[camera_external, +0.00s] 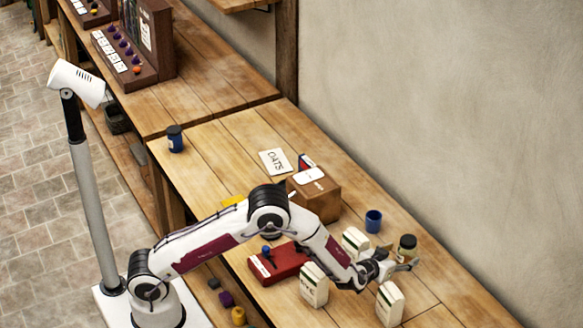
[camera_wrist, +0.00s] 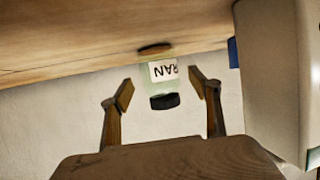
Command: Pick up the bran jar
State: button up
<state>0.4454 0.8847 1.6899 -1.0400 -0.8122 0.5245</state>
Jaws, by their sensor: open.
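The bran jar (camera_external: 406,246) stands upright on the bench near the wall, with a dark lid and a pale label. In the wrist view the jar (camera_wrist: 163,72) appears upside down, with the letters "RAN" readable on its label. Its glass looks pale green, with brown contents at the base. My gripper (camera_external: 396,266) is at the near side of the jar. In the wrist view my gripper (camera_wrist: 161,90) is open, with one finger to each side of the jar. I cannot tell how deep the jar sits between the fingers.
White cartons stand close by: one left of my gripper (camera_external: 314,284), one in front (camera_external: 390,303), one behind (camera_external: 355,242). A carton also fills the wrist view's right side (camera_wrist: 275,70).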

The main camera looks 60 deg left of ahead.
aim_at(409, 239)
jog(key=shift+x, duration=2.05)
jog(key=shift+c, duration=0.4)
jog(key=c, duration=1.4)
jog(key=shift+r, duration=0.2)
jog(key=shift+r, duration=4.85)
